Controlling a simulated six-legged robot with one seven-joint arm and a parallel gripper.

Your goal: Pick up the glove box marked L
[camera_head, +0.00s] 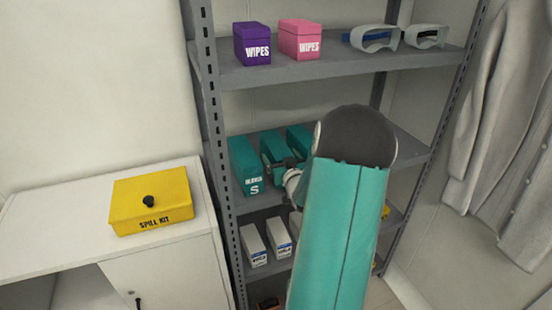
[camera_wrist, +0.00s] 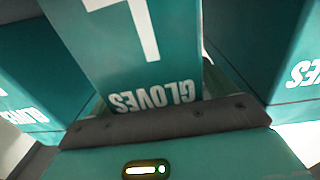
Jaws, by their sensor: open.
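The glove box marked L (camera_wrist: 185,45) is teal with white lettering that shows upside down in the wrist view. It fills the middle of that view, directly in front of my gripper (camera_wrist: 160,100), whose dark base spans below it. My gripper is open, with the box front between its fingers; contact cannot be told. In the head view, my gripper (camera_head: 284,164) is at the middle teal box (camera_head: 272,143) of a row of three, and covers its letter. The teal box marked S (camera_head: 245,160) stands to its left, another teal box (camera_head: 298,138) to its right.
The grey shelf rack (camera_head: 340,66) holds purple (camera_head: 252,44) and pink (camera_head: 300,40) wipes boxes and goggles (camera_head: 375,38) above. White boxes (camera_head: 252,243) stand below. A yellow spill kit (camera_head: 151,200) sits on a white cabinet at left. A coat (camera_head: 505,130) hangs at right.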

